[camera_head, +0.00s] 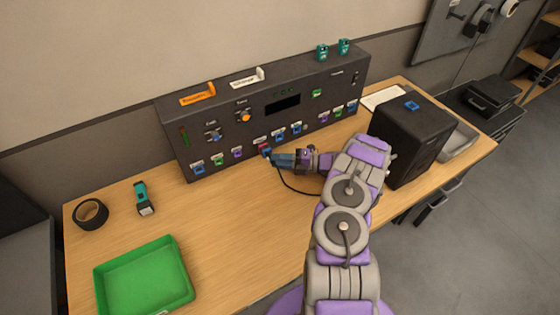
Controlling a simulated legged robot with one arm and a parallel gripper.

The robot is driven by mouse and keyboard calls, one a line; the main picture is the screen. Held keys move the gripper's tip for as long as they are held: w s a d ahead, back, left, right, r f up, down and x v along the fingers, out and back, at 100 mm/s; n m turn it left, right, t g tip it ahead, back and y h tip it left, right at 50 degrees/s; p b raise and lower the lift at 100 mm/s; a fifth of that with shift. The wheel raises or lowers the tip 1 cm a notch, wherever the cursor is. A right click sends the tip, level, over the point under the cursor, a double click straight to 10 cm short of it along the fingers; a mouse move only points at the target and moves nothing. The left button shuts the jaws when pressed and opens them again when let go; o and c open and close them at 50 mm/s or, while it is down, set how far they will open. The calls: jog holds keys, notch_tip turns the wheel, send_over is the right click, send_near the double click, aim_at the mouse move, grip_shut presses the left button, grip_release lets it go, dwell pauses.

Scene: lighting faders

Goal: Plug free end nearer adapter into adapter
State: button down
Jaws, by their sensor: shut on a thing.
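My gripper (271,156) reaches left from my arm to the lower front of the black fader panel (205,115). It is shut on a cable end, mostly hidden by the fingers. A thin black cable (290,187) hangs from near the fingertips and curves right along the table, passing under my arm. The fingertips are at a small reddish-blue port (264,149) in the panel's bottom row. I cannot tell whether the cable end is seated or only touching. Which part is the adapter is unclear; the cable's other end is hidden.
A black box (408,140) with a blue piece (411,105) on top stands right of my arm. A green tray (145,278), a black tape roll (90,214) and a teal-black tool (143,198) lie left.

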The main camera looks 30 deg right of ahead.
jog(key=c, duration=0.8)
grip_release()
